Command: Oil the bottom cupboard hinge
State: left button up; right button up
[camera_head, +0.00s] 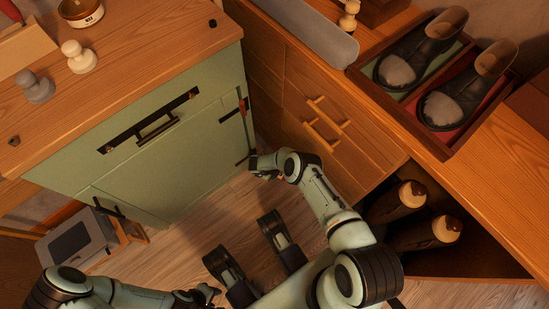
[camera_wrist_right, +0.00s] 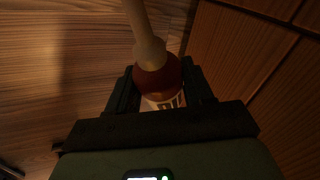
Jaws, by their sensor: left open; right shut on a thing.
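The green cupboard (camera_head: 185,150) stands at left in the head view, with a dark handle on its front. A dark upper hinge with red on it (camera_head: 243,106) and a dark lower hinge (camera_head: 243,160) sit at its right edge. My right gripper (camera_head: 258,165) is close beside the lower hinge; whether they touch is unclear. In the right wrist view, the right gripper (camera_wrist_right: 158,88) is shut on an oil bottle (camera_wrist_right: 157,77), red with a long tan spout and a partly hidden pale label. My left gripper (camera_head: 207,294) is open and low in the head view, away from the cupboard.
Wooden drawers (camera_head: 325,125) stand right of the cupboard, close to my right arm. Shoes (camera_head: 422,50) stand in a tray on the counter. A grey box (camera_head: 75,240) sits at lower left. The wooden floor between is partly clear.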

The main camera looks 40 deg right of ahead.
jog(key=shift+r+p, duration=0.55)
jog(key=shift+r, duration=0.4)
jog(key=shift+b, duration=0.4)
jog(key=shift+f, duration=1.05)
jog(key=shift+r, duration=0.35)
jog(key=shift+r+p, duration=1.65)
jog(key=shift+r, duration=0.6)
